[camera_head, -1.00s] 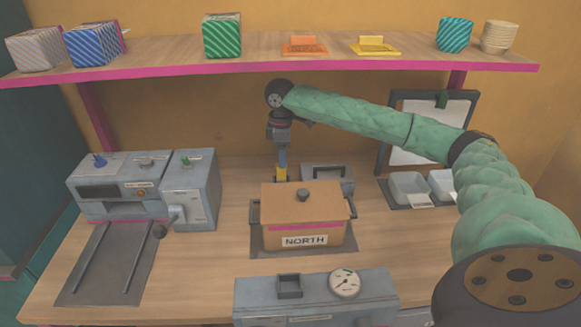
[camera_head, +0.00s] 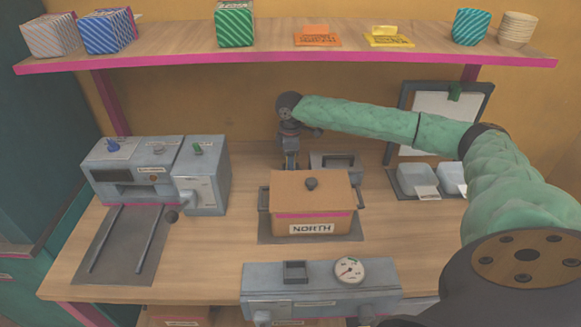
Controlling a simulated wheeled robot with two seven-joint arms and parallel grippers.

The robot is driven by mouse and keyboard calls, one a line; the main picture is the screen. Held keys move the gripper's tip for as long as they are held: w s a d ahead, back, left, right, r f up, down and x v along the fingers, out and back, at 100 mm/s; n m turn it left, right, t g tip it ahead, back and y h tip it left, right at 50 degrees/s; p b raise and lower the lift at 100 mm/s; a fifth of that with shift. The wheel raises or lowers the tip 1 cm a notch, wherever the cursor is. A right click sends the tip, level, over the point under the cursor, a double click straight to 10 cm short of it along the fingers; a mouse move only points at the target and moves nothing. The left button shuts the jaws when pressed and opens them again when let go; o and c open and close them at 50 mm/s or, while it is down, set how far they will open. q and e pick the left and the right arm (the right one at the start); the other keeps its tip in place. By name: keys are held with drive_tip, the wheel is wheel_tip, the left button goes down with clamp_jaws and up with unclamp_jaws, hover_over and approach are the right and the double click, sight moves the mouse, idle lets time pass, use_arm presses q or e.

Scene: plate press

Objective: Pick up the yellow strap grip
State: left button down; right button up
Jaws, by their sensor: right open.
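My right gripper (camera_head: 290,161) points down just behind the brown box marked NORTH (camera_head: 293,189). Its jaws are open, and the fingertips are partly hidden by the box lid. A yellow strap grip is not clearly visible there now; the space under the fingers is hidden by the box. Another yellow piece (camera_head: 389,41), flat with a raised part, lies on the shelf away from the gripper. My left gripper is out of view.
The shelf (camera_head: 180,50) above holds patterned boxes, an orange piece (camera_head: 317,38), and cups. A grey machine (camera_head: 160,175) stands left, a gauge unit (camera_head: 320,287) in front. Bare table lies between the left machine and the box.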

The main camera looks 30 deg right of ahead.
drive_tip(key=shift+f, duration=0.2)
clamp_jaws()
drive_tip(key=shift+r, duration=0.1)
